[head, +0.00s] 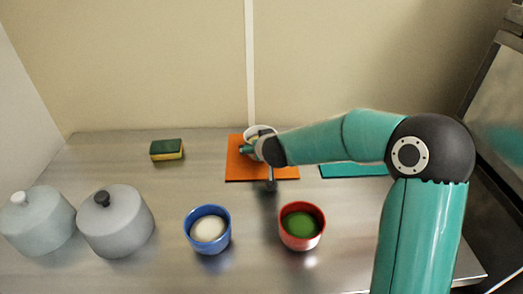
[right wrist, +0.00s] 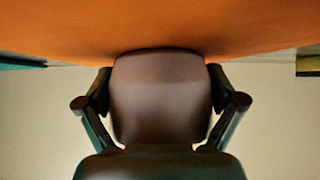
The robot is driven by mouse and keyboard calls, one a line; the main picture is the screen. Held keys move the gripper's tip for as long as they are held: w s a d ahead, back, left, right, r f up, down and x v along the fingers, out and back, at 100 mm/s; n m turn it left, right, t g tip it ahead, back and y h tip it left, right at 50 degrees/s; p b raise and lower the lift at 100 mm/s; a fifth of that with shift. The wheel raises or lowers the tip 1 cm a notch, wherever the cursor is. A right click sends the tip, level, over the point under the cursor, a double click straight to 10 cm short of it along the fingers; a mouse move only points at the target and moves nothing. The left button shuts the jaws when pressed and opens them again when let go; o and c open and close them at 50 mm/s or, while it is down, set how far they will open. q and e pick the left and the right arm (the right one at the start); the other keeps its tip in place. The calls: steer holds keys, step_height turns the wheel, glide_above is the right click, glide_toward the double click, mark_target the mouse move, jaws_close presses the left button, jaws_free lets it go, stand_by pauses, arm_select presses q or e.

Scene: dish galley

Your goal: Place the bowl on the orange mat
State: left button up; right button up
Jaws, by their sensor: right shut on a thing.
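A white bowl (head: 259,130) is at the far part of the orange mat (head: 234,166), partly hidden behind my right gripper (head: 248,149). My right gripper is shut on the bowl, over the mat. I cannot tell whether the bowl touches the mat. In the right wrist view the orange mat (right wrist: 160,25) fills the top, close to the gripper (right wrist: 160,72). A dark brownish shape lies between the finger links there; I cannot tell whether it is the bowl. My left gripper is not in view.
A teal mat (head: 350,170) lies to the right, partly behind my arm. A blue bowl (head: 208,239) and a red bowl (head: 302,236) stand in front. Two lidded grey pots (head: 118,228) are at left. A sponge (head: 167,150) lies left of the orange mat, with bare counter between.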

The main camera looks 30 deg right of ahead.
steer(key=shift+r, duration=0.15)
steer(key=o, duration=1.2)
steer(key=shift+s, duration=0.1)
